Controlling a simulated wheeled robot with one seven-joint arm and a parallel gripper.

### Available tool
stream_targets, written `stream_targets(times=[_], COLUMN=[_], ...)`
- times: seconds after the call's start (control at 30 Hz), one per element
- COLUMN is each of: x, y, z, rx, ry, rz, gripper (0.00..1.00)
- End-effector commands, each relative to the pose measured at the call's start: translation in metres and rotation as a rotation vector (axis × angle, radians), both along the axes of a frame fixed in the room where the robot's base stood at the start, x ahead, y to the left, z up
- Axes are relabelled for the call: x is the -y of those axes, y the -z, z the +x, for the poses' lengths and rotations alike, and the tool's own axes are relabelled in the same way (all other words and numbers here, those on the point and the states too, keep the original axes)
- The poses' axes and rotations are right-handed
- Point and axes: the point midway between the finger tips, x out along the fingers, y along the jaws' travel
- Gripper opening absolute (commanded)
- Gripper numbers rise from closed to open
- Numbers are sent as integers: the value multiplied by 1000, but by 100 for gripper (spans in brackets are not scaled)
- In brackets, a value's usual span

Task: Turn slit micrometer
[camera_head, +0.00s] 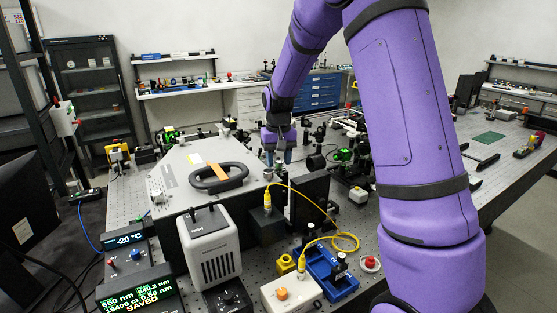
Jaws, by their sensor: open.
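The spectrometer (185,165) is a pale grey box with a black carry handle, standing on the bench left of centre. A small silver part (268,174) at its right edge may be the slit micrometer; it is too small to tell. My gripper (281,158) points down at the end of my purple arm, just above and right of that part. It is open, with its fingers small and partly lost against the dark parts behind. I cannot tell whether it touches anything.
A yellow fibre cable (325,217) loops from the spectrometer's right side to a white box (290,292). A black panel (309,200) stands close below my gripper. A grey camera unit (208,247) and a blue mount (331,272) stand in front. Several optics crowd the bench behind.

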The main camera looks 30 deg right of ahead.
Motion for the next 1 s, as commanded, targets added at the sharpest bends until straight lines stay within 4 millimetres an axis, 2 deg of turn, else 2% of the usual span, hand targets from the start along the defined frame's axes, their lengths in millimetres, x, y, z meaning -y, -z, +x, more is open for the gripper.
stream_targets(times=[0.17, 0.4, 0.6, 0.73, 1.0], x=[0, 0, 0, 0, 0], y=[-25, -71, -96, -103, -105], z=[1, 1, 1, 0, 0], rx=[6, 6, 4, 3, 2], ry=[0, 1, 0, 0, 0], rz=[-1, -1, 0, -1, -1], gripper=[45, 45, 45, 45, 45])
